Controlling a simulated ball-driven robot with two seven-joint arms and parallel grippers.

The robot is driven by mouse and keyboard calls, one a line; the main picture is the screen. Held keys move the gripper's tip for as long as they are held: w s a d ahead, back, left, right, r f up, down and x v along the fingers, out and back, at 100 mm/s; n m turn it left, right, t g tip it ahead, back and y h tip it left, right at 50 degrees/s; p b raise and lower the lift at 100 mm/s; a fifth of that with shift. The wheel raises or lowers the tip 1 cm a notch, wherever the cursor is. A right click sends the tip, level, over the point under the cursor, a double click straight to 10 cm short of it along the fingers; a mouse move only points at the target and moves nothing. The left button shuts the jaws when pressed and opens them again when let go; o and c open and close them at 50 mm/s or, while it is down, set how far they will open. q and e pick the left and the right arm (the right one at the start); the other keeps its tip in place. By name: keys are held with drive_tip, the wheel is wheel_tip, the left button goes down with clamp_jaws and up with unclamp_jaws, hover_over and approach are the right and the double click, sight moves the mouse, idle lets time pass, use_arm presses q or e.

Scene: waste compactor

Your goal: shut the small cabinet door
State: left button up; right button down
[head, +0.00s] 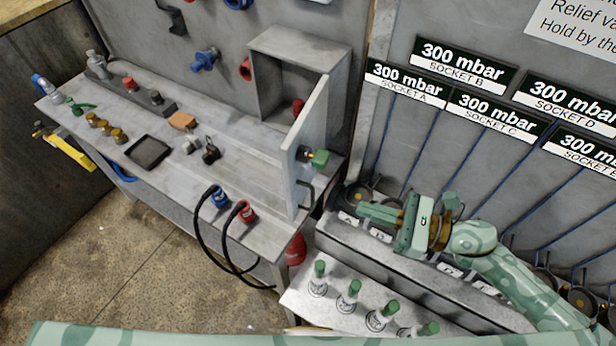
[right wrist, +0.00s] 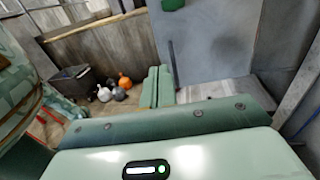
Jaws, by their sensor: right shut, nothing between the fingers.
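The small grey cabinet (head: 262,85) is mounted on the back panel above the bench, and its front stands open. My left gripper is out of view.
The bench (head: 180,180) holds brass fittings, a black tray (head: 149,151), and blue and red connectors with black cables. Below my right gripper is a ledge of sockets, and several green-topped bottles (head: 350,293) stand nearer. A red item (head: 298,106) shows by the cabinet opening.

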drive_tip(key=p, duration=0.2)
approach(292, 187)
drive_tip(key=p+x, duration=0.1)
drive_tip(key=x, duration=0.4)
drive_tip(key=shift+w+a+r+p, duration=0.1)
drive_tip(key=shift+p, duration=0.25)
drive_tip(key=shift+x, duration=0.8)
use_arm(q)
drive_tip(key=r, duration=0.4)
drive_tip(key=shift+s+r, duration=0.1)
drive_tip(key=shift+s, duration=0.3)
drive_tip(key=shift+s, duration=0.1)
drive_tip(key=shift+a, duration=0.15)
